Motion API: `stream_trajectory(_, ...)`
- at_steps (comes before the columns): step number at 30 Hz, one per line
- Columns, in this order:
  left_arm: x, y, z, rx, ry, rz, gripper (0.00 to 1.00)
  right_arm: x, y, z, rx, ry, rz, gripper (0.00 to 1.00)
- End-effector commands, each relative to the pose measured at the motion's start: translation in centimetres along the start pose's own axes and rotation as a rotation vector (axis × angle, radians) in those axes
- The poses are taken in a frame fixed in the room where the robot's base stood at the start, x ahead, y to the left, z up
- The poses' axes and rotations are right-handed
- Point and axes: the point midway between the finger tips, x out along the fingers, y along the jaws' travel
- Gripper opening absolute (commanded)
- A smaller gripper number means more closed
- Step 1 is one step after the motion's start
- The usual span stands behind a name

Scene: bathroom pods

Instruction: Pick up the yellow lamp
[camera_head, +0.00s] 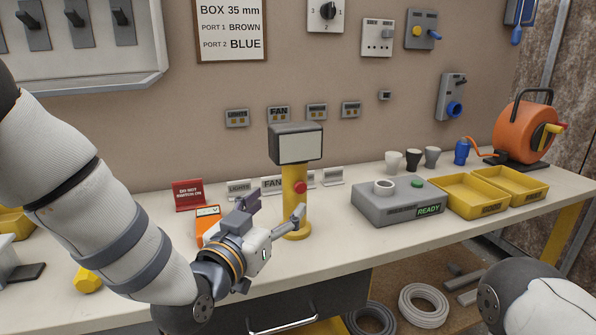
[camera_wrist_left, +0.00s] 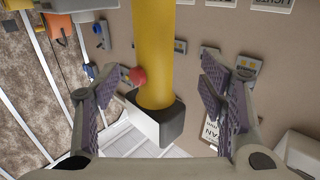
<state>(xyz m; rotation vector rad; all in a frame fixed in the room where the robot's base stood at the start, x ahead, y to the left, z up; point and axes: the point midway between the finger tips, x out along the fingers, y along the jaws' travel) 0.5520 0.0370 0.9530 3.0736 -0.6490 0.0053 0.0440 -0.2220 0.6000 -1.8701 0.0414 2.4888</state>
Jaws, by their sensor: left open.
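The yellow lamp (camera_head: 294,190) stands upright on the workbench, with a yellow post, a red button on its side and a dark box head with a pale panel. My left gripper (camera_head: 277,214) is open at the lower post, just above the bench. In the left wrist view the yellow lamp (camera_wrist_left: 155,70) runs between the two open fingers of my left gripper (camera_wrist_left: 160,105), with gaps on both sides. Its red button faces the left finger in that view. My right gripper is out of view; only part of my right arm shows at the lower right.
An orange meter (camera_head: 207,224) stands left of my gripper. Behind are a red sign (camera_head: 188,195) and several white label stands. To the right are a grey READY box (camera_head: 397,207), yellow trays (camera_head: 470,197), cups and an orange cable reel (camera_head: 522,130). The bench front edge is close.

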Motion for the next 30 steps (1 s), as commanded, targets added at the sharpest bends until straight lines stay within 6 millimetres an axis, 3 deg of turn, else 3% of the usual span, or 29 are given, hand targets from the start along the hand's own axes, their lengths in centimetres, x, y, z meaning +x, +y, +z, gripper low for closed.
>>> stream_trajectory(12,6.5,0.8,0.6,-0.002,-0.003,0.000,0.64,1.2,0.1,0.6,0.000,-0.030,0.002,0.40)
stream_trajectory(20,7.0,0.8,0.3,-0.001,-0.002,0.000,0.64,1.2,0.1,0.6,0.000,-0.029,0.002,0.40)
stream_trajectory(28,7.0,0.8,0.3,0.000,-0.002,0.000,0.03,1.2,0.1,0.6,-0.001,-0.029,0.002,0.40)
stream_trajectory(30,7.0,0.8,0.2,0.000,0.001,0.000,0.00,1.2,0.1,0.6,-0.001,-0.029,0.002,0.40)
